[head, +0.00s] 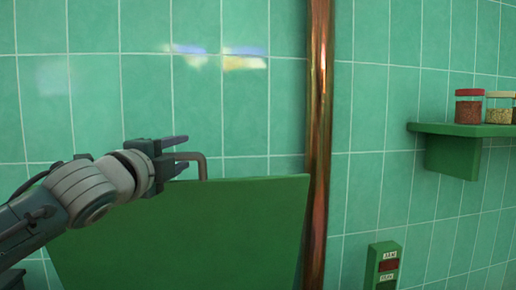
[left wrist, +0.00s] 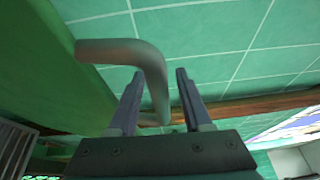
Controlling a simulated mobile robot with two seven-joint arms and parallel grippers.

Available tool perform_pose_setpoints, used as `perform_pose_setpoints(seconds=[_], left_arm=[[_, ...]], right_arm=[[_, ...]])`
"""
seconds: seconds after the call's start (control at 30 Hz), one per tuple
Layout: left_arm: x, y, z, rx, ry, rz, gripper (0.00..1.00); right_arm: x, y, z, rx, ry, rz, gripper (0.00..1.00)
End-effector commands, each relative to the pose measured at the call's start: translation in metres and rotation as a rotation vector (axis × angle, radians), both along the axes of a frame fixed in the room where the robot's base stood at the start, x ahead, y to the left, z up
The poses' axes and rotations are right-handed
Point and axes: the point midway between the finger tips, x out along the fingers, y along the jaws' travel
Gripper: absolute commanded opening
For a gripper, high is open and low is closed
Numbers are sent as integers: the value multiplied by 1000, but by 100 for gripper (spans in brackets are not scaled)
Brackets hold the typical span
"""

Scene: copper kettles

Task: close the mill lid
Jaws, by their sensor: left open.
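The mill lid is a large green panel (head: 180,235) standing raised and steeply tilted in front of the tiled wall. A grey bent handle (head: 203,165) sticks up at its top edge. My left gripper (head: 183,153) is open at this handle, its fingers pointing right. In the left wrist view, the handle (left wrist: 152,62) bends down between the two open fingertips (left wrist: 159,76); I cannot tell whether either finger touches it. The lid's green face (left wrist: 62,75) shows at the left there. The mill body under the lid is not clearly visible. My right gripper is out of view.
A vertical copper pipe (head: 318,130) runs along the wall just right of the lid. A green shelf (head: 455,130) with jars (head: 469,108) is at the right. A green switch box (head: 384,265) is on the wall at lower right.

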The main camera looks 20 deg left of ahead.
Motion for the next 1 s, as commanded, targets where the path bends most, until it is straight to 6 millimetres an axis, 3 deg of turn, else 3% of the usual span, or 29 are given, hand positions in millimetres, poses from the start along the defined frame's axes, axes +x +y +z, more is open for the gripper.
perform_pose_setpoints(seconds=[0.33,0.77,1.0], left_arm=[[2,0,0,0,0,-1,48],[2,0,0,0,0,0,0],[2,0,0,0,0,0,0]], right_arm=[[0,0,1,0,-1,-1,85],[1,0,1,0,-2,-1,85],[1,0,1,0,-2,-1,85]])
